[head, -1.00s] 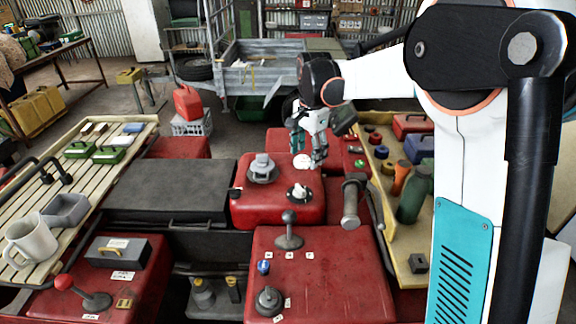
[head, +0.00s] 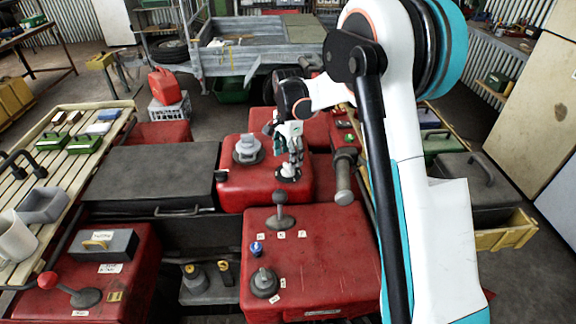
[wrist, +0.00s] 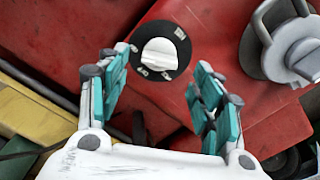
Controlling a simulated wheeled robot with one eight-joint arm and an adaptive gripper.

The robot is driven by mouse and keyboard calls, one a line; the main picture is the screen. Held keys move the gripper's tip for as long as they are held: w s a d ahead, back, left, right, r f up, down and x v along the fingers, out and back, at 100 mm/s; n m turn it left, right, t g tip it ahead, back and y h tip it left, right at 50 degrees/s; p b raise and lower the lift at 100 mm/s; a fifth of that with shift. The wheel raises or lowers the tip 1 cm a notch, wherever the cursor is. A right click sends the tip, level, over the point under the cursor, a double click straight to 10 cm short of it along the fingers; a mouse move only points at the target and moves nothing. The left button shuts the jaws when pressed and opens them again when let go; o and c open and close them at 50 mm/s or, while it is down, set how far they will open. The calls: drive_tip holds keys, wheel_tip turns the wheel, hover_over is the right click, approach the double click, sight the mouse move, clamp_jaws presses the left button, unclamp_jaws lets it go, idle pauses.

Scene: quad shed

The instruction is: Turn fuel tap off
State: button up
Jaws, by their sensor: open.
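The fuel tap is a white knob on a round black dial with white lettering, set in the red tank top. In the wrist view the knob (wrist: 159,53) sits upper centre, between and just ahead of the finger ends. In the head view the tap (head: 288,174) shows partly under my gripper (head: 294,152), which hangs over the tank, pointing down. In the wrist view my gripper (wrist: 162,78) is open, its teal-padded fingers spread to either side. No contact with the knob is visible. The red tank (head: 250,192) fills the middle of the head view.
A grey filler cap (head: 248,149) stands left of the tap, also at upper right in the wrist view (wrist: 292,45). A black-knobbed lever (head: 280,212) and grey cylinder (head: 343,175) are nearby. A slatted rack (head: 60,155) lies left.

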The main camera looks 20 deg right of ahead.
drive_tip(key=shift+f+b, duration=0.3)
drive_tip(key=shift+f, duration=1.5)
drive_tip(key=c, duration=1.1)
